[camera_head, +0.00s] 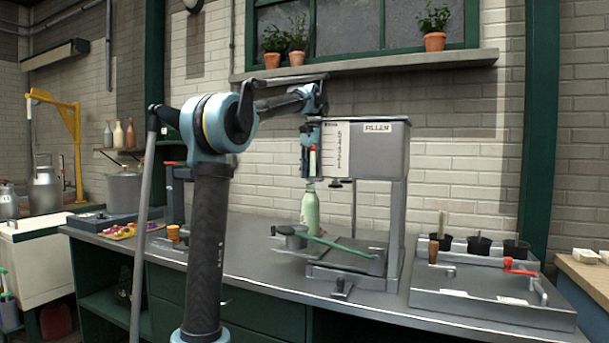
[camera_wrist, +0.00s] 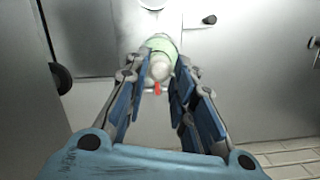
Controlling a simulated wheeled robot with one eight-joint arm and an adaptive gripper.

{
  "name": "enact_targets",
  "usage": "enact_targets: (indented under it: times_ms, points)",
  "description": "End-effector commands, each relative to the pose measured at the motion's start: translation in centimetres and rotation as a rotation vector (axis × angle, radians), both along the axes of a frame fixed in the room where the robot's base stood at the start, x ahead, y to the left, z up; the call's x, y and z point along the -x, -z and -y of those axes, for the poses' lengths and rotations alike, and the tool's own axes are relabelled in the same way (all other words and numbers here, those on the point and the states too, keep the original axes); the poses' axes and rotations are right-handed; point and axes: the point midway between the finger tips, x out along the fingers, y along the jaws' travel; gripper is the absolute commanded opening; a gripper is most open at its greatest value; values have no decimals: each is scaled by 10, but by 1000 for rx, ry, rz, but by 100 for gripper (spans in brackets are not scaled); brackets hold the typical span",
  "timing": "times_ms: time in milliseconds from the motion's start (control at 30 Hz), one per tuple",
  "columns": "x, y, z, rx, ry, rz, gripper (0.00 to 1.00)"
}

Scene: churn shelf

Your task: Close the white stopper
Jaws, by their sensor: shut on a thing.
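My gripper (camera_head: 311,172) reaches down over a pale green bottle (camera_head: 309,207) beside the filling machine. The bottle stands upright on the machine's left side. In the wrist view the white stopper (camera_wrist: 160,67) shows between my blue finger pads, over the green bottle (camera_wrist: 161,45), with a small red part (camera_wrist: 157,90) just next to it. My gripper is shut on the stopper. The fingers hide the bottle's mouth in the head view, so I cannot tell whether the stopper is seated in it.
The grey filling machine (camera_head: 378,150) stands close to the right of my gripper. A grey tray (camera_head: 480,300) with a red handle and black pots sits at the right.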

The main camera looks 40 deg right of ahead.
Motion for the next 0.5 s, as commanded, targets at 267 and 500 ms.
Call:
enact_targets:
  times_ms: [267, 500]
  points:
    - [0, 3, 9, -100, 1, 7, 0]
    - [0, 3, 11, -129, 1, 7, 0]
